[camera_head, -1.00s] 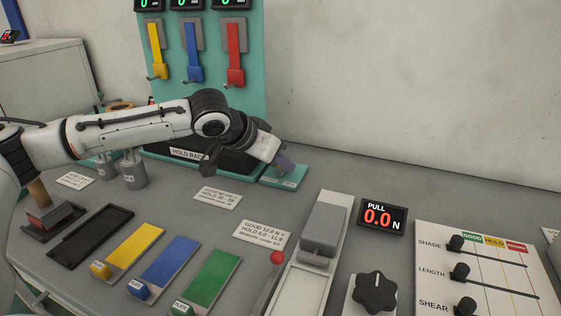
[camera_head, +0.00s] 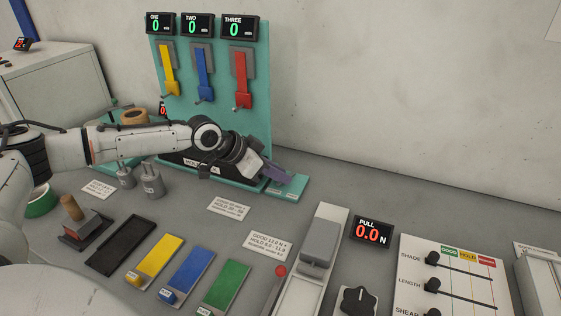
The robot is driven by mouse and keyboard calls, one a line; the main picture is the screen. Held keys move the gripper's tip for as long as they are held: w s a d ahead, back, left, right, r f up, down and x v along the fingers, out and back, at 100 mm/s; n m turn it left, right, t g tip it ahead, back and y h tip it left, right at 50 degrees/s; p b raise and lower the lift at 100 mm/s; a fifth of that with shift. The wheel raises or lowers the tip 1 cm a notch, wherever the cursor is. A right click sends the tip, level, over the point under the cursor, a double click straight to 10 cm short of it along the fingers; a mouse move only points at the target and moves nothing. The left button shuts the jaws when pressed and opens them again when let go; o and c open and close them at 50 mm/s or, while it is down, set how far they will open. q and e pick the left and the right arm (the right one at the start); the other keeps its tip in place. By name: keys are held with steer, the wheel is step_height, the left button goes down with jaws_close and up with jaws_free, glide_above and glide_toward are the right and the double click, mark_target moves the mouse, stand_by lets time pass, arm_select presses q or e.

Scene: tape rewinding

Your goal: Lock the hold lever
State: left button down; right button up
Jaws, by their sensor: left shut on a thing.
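My left gripper (camera_head: 262,168) reaches in from the left to the low front right of the teal rack board (camera_head: 255,100). A black block with a partly hidden label (camera_head: 194,162) stands behind my wrist. Yellow (camera_head: 168,72), blue (camera_head: 204,75) and red (camera_head: 242,80) levers hang on the board under displays reading 0. My right gripper is not in view.
In front are yellow (camera_head: 155,260), blue (camera_head: 187,274) and green (camera_head: 225,287) strips, a grey block (camera_head: 322,240) on a light track, a PULL display (camera_head: 370,233) reading 0.0 N and a slider panel (camera_head: 450,275). Metal weights (camera_head: 152,180) stand left. The table at back right is clear.

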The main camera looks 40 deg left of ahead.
arm_select(q)
steer(key=shift+a, duration=0.15)
steer(key=c, duration=1.7)
jaws_free()
steer(key=shift+o, duration=0.2)
steer(key=v, duration=1)
steer(key=shift+b, duration=0.35)
steer(key=shift+s+a, duration=0.15)
